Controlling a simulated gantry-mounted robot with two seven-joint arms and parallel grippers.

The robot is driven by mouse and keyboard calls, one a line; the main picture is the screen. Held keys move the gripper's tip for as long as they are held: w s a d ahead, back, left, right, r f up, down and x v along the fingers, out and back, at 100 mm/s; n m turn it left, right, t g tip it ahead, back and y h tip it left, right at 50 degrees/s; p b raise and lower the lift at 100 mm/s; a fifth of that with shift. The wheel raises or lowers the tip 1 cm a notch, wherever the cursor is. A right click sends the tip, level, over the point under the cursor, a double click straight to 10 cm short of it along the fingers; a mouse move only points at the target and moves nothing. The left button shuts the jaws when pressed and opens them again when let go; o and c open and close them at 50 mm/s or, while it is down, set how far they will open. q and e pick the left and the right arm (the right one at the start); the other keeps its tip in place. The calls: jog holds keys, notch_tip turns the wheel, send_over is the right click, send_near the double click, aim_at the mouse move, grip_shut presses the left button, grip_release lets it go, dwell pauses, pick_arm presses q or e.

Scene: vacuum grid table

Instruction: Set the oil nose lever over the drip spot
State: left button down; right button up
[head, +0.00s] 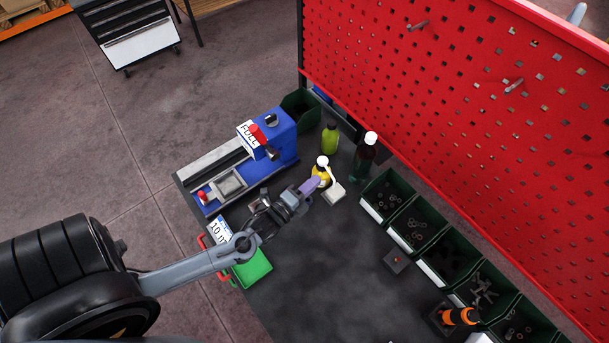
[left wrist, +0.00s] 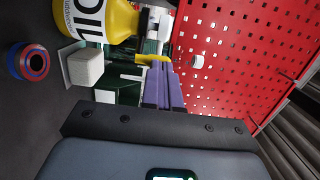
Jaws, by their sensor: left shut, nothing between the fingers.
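A yellow oil bottle (head: 320,174) with a white top stands on the dark table; it fills the top left of the left wrist view (left wrist: 105,22). A white arm-like part (head: 334,175) reaches from its top over a pale block (head: 335,194). The pale block also shows in the left wrist view (left wrist: 84,68). My left gripper (head: 311,185) has purple fingers, shut and empty, close beside the bottle. In the left wrist view its fingertips (left wrist: 161,68) appear at a small yellow piece (left wrist: 152,58); contact is unclear. I cannot make out a drip spot. My right gripper is not in view.
A blue machine (head: 280,137) stands left of the bottle. A green bottle (head: 330,139) and a dark bottle (head: 364,157) stand behind it. Green bins (head: 388,194) line the red pegboard (head: 450,100). The table's middle front is mostly clear.

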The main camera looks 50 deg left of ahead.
pick_arm(q)
jog(key=shift+w+d+y+p, duration=0.3)
jog(key=shift+d+p, duration=0.05)
jog(key=shift+d, duration=0.15)
jog(key=shift+w, duration=0.1)
jog(key=shift+d, duration=0.1)
dwell(0.3)
